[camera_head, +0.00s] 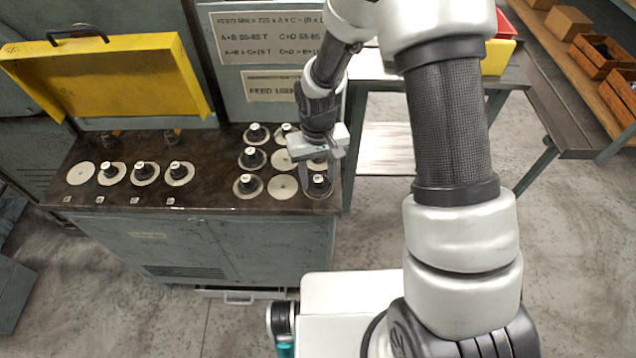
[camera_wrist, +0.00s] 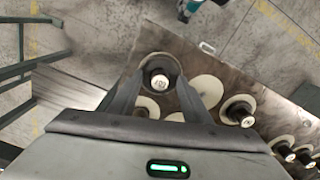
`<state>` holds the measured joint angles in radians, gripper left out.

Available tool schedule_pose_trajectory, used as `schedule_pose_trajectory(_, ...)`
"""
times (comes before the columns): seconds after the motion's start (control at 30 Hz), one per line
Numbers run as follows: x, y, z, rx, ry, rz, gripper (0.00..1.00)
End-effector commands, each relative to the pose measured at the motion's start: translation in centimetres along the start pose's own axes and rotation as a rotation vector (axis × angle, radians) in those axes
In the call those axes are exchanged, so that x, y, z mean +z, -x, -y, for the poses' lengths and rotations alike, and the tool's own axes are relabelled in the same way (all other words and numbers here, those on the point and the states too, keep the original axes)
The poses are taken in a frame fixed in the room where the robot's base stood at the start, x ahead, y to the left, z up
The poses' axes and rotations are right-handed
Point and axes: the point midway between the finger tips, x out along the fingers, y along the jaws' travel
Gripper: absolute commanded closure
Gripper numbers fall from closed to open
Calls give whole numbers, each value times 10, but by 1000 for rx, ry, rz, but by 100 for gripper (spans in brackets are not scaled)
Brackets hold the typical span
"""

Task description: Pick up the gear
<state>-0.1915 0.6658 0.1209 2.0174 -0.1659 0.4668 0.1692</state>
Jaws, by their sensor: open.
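Several dark gears with pale tops stand on light round discs on the dark machine top (camera_head: 225,205). One gear (camera_head: 319,182) is at the front right corner, and it shows in the wrist view (camera_wrist: 159,75) with small print on its top. My gripper (camera_head: 320,172) is open and points down over this corner. In the wrist view its fingertips (camera_wrist: 160,82) lie on either side of that gear, with gaps visible. I cannot tell how far they are above it. The gripper partly hides gears behind it.
Neighbouring gears (camera_head: 248,184) stand close by on the left. A bare disc (camera_head: 283,187) lies beside the corner gear. More gears (camera_head: 144,172) stand in a row further left. A yellow lid (camera_head: 110,75) stands raised behind them. A grey table (camera_head: 385,70) is to the right.

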Motion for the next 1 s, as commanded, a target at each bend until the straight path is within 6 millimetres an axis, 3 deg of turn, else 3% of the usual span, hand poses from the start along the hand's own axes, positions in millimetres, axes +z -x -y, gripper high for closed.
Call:
schedule_pose_trajectory(0.07, 0, 0, 0, 0, 0, 0, 58)
schedule_pose_trajectory(0.3, 0, 0, 0, 0, 0, 0, 98)
schedule_pose_trajectory(0.33, 0, 0, 0, 0, 0, 0, 100)
schedule_pose_trajectory(0.67, -1, 5, 0, 0, 0, -2, 100)
schedule_pose_trajectory(1.0, -2, 65, 0, 0, 0, -6, 100)
